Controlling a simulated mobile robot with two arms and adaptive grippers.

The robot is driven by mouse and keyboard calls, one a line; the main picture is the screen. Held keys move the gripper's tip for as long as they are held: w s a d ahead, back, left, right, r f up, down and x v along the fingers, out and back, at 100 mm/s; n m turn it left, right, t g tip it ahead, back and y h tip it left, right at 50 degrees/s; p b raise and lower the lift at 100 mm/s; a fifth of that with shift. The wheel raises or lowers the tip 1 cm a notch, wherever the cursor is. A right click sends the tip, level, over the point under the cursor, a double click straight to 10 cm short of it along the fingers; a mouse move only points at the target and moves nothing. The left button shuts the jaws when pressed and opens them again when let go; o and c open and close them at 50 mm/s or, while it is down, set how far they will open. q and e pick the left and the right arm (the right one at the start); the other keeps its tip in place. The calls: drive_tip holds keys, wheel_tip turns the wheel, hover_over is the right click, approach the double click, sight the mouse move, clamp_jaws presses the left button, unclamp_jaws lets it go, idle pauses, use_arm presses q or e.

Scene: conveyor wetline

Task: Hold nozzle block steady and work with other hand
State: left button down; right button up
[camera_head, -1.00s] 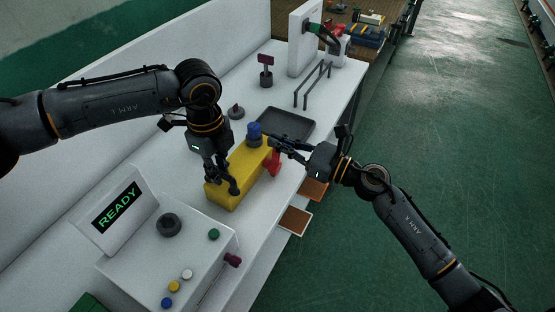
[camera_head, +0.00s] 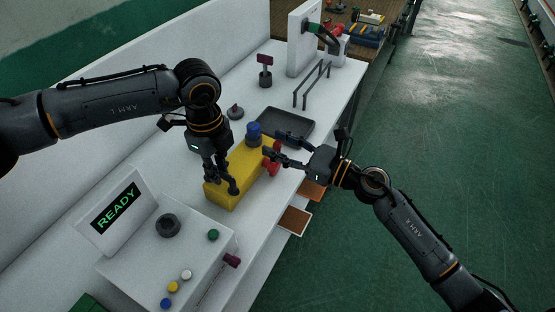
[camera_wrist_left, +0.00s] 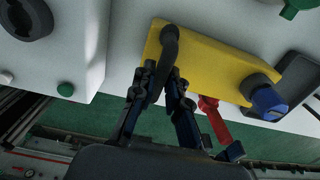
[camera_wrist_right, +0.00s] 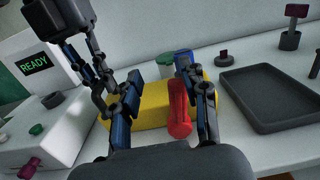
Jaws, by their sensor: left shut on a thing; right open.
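The yellow nozzle block (camera_head: 240,178) lies on the white bench, with a blue knob (camera_head: 253,130) at its far end and a red handle (camera_head: 271,168) on its right side. My left gripper (camera_wrist_left: 160,72) is shut on a dark upright grip (camera_wrist_left: 168,45) at the block's near end. My right gripper (camera_head: 270,144) is open beside the far end. In the right wrist view its fingers are spread, with the red handle (camera_wrist_right: 179,112) between them, close to the right finger. Whether they touch it cannot be told.
A dark tray (camera_head: 288,124) lies beyond the block. A control box (camera_head: 160,255) with buttons and a READY screen (camera_head: 116,206) stands at the near left. A small dark knob (camera_head: 236,112), a maroon-topped stand (camera_head: 265,72) and dark rails (camera_head: 312,85) are farther back.

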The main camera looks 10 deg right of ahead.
drive_tip(key=v, duration=0.7)
idle(0.3)
drive_tip(key=v, duration=0.7)
idle(0.4)
drive_tip(key=shift+w+f, duration=0.1)
drive_tip(key=shift+w, duration=0.1)
drive_tip(key=shift+c, duration=0.4)
drive_tip(key=m, duration=0.2)
approach(280, 150)
drive_tip(key=a, duration=0.1)
drive_tip(key=shift+x, duration=4.55)
drive_tip(key=shift+w+d, duration=0.1)
drive_tip(key=shift+d, duration=0.1)
clamp_jaws()
